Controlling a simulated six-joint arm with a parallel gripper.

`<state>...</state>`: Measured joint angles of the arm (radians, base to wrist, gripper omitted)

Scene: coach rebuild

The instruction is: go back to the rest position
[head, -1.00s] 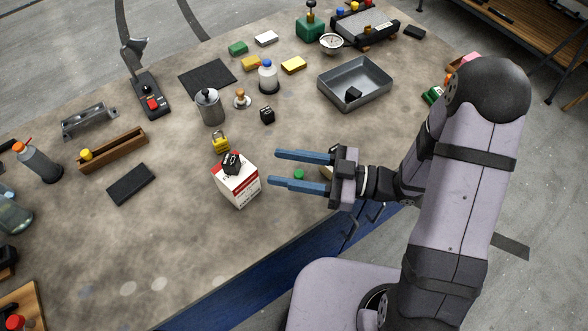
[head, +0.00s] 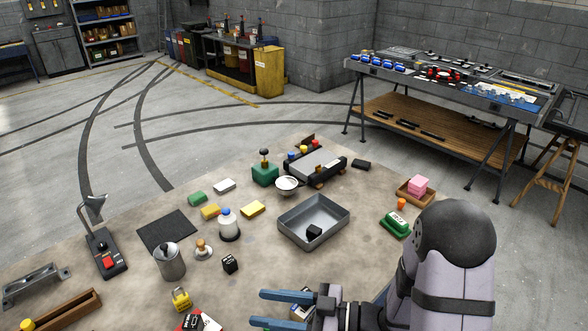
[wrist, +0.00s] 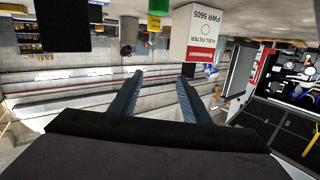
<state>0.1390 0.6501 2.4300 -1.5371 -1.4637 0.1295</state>
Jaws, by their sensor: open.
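My gripper (head: 258,308) is at the bottom of the head view, above the table's near part. Its two blue fingers point left, apart, with nothing between them. In the wrist view my gripper (wrist: 163,78) also shows both fingers spread and empty. A white and red fuel filter box (head: 186,326) is left of the fingertips, mostly cut off by the lower edge, with a small black object on top. The box (wrist: 203,35) stands beyond the fingers in the wrist view, apart from them. My arm comes in from the lower right.
A yellow padlock (head: 181,299), a metal canister (head: 169,262), a small black box (head: 230,264) and a grey tray (head: 340,219) lie on the table beyond my gripper. A green and white block (head: 396,224) is near my elbow. A workbench (head: 440,80) stands behind, across open floor.

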